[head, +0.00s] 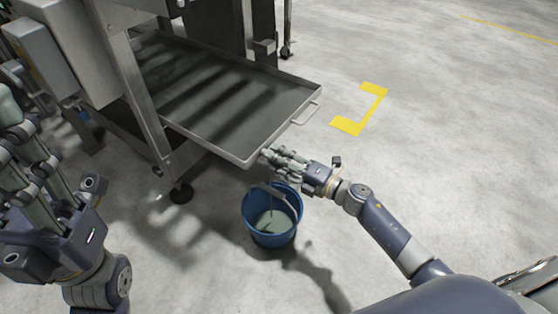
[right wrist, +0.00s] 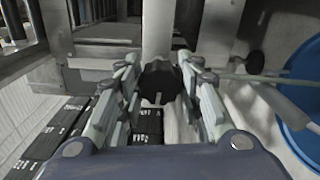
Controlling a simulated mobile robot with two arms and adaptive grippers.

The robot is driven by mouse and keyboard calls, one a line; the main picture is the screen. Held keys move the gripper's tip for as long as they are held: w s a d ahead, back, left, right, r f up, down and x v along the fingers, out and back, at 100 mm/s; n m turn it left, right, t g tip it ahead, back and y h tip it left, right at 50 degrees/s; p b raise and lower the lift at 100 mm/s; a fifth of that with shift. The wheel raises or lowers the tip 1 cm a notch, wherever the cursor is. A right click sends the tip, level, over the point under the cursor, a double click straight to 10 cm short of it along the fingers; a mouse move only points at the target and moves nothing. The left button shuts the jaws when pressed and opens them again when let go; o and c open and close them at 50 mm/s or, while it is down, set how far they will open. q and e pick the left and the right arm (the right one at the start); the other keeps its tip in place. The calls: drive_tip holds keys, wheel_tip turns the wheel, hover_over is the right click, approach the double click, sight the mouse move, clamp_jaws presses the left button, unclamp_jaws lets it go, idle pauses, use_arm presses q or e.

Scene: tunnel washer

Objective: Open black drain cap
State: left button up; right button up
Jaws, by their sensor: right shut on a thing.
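The black drain cap (right wrist: 160,82) shows in the right wrist view as a dark, ridged round knob at the end of a pale pipe. My right gripper (right wrist: 160,88) is shut on it, one finger on each side. In the head view my right gripper (head: 268,157) is at the front corner of the grey metal tray (head: 243,159), above a blue bucket. The cap cannot be made out there. My left gripper (head: 22,128) is at the left edge of the head view, away from the tray. Its fingertips are not clear enough to tell its opening.
The blue bucket (head: 258,228) stands on the floor below my right gripper, and shows at the right of the right wrist view (right wrist: 295,92). A machine leg with a black foot (head: 181,194) stands left of it. Open floor lies right, with a yellow corner mark (head: 375,104).

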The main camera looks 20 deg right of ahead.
drive_tip(key=shift+n, duration=0.6)
drive_tip(key=o, duration=1.1)
drive_tip(key=v, duration=1.2)
